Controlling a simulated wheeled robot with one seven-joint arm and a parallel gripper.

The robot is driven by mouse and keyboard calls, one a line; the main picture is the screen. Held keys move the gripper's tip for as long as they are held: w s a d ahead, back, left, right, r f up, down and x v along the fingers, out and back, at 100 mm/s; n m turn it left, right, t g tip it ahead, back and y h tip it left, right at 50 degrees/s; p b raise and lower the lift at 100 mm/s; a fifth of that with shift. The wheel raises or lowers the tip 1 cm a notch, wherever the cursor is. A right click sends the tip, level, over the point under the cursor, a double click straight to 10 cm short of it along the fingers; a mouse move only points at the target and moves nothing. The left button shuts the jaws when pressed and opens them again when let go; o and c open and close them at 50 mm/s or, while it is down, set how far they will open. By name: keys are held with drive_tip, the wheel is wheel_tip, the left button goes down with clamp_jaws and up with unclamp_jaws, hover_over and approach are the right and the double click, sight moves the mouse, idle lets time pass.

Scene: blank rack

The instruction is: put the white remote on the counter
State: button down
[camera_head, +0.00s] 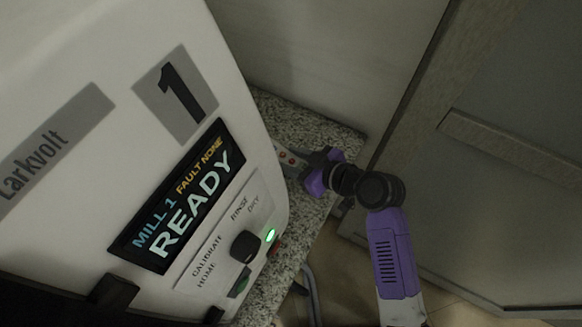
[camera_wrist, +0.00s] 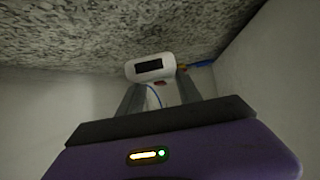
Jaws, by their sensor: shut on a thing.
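My gripper (camera_wrist: 158,92) is shut on a small white device with a dark screen, which looks like the white remote (camera_wrist: 132,69). It is between the two grey fingertips in the wrist view. A thin blue cord shows below it. In the head view, my purple gripper (camera_head: 303,168) reaches in from the right over the speckled granite counter (camera_head: 335,136). Small red marks show by its fingers, and the white machine partly hides that spot. The counter also fills the top of the wrist view (camera_wrist: 70,35). I cannot tell whether the remote touches it.
The large white mill (camera_head: 110,45), its screen reading READY, stands close left of my gripper. A wall rises behind the counter. A grey door-like panel (camera_head: 520,110) is at the right. A narrow strip of counter beside the mill looks clear.

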drive_tip(key=shift+f, duration=2.55)
drive_tip(key=shift+f, duration=0.15)
drive_tip(key=c, duration=0.8)
unclamp_jaws()
drive_tip(key=b+v, duration=0.1)
drive_tip(key=v, duration=1.1)
drive_tip(key=shift+b, duration=0.35)
